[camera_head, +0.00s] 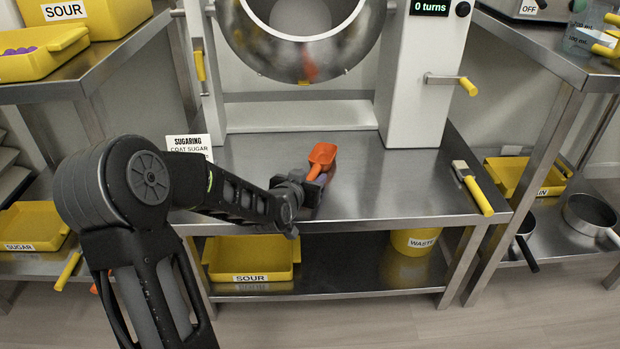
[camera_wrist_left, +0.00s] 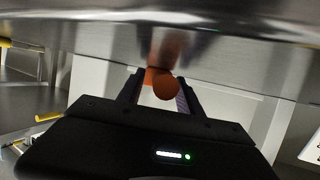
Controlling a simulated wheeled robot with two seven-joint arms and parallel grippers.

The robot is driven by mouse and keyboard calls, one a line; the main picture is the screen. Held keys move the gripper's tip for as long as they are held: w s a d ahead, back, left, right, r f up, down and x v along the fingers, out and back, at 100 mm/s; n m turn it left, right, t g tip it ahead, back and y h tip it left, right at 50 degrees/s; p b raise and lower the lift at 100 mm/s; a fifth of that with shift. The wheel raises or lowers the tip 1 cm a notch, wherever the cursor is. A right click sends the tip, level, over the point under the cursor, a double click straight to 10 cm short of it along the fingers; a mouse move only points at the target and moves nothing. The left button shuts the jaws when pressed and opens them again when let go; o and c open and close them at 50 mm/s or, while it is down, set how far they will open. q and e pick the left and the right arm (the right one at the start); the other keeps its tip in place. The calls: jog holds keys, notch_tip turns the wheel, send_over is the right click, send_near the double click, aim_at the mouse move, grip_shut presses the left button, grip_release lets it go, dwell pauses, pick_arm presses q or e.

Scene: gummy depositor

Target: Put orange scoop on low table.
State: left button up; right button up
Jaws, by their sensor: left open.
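The orange scoop (camera_head: 321,157) is at the middle of the steel table (camera_head: 385,190) in front of the drum machine, its bowl pointing away from me. My left gripper (camera_head: 316,184) is at the scoop's near end, low over the tabletop, and partly hides it. In the left wrist view the orange scoop (camera_wrist_left: 165,83) shows between the two fingers of my open left gripper (camera_wrist_left: 158,92), with its reflection in the steel beside it. Whether a finger touches the scoop, I cannot tell. My right gripper is not in view.
A yellow-handled scraper (camera_head: 473,188) lies at the table's right edge. A sugaring sign (camera_head: 188,146) stands at the left, behind my arm. The drum (camera_head: 300,55) overhangs the back. The shelf below holds a sour tray (camera_head: 250,262) and a waste bin (camera_head: 415,241).

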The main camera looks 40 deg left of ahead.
pick_arm(q)
jog(key=shift+r, duration=0.25)
jog(key=p+v, duration=0.3)
jog(key=v, duration=0.6)
jog(key=shift+s+r+p, duration=0.25)
jog(key=shift+p, duration=0.05)
jog(key=b, duration=0.3)
jog(key=shift+s+d+f+b, duration=0.2)
jog(key=shift+s+f+b, duration=0.05)
jog(key=shift+s+b, duration=0.15)
jog(key=shift+s+d+r+b, duration=0.1)
jog(key=shift+s+r+b, duration=0.15)
jog(key=shift+s+b, duration=0.3)
jog(key=shift+s+r, duration=0.15)
jog(key=shift+s, duration=0.05)
